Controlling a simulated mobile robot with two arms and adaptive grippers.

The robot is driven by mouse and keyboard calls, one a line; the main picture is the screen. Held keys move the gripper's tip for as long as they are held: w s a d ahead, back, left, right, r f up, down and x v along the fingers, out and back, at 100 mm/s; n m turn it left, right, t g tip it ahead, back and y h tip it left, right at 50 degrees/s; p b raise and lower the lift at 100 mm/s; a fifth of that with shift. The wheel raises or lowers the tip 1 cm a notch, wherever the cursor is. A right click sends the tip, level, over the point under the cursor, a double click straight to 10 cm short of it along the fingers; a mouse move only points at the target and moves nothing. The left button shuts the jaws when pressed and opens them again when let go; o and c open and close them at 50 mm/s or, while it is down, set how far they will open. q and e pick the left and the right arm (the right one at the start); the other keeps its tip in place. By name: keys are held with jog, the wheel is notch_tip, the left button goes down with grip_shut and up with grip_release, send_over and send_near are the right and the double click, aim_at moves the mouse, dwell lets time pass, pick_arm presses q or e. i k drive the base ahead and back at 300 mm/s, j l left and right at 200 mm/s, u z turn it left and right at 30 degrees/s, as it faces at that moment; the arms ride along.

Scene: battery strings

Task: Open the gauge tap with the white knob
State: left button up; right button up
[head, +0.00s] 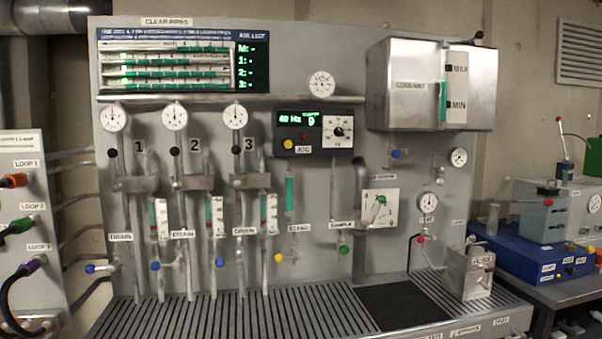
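A small tap with a pale, whitish knob (439,170) sits on the grey wall panel below the coolant tank. It is beside a round white gauge (458,157) on its right. The tap is too small to tell whether its handle is open or shut. A second round gauge (428,202) is lower, with a red-knobbed tap (420,239) below it. Neither of my grippers is in view.
A steel coolant tank (403,85) juts out above the taps. A blue-knobbed tap (396,154) is to the left, and a steel can (468,272) stands below on the slatted bench (300,310). A blue case (545,250) is at right.

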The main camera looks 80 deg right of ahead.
aim_at(440, 182)
jog(key=z, duration=3.6)
jog(key=i+l+z, duration=0.25)
jog(key=i+l, duration=0.45)
jog(key=l, duration=0.1)
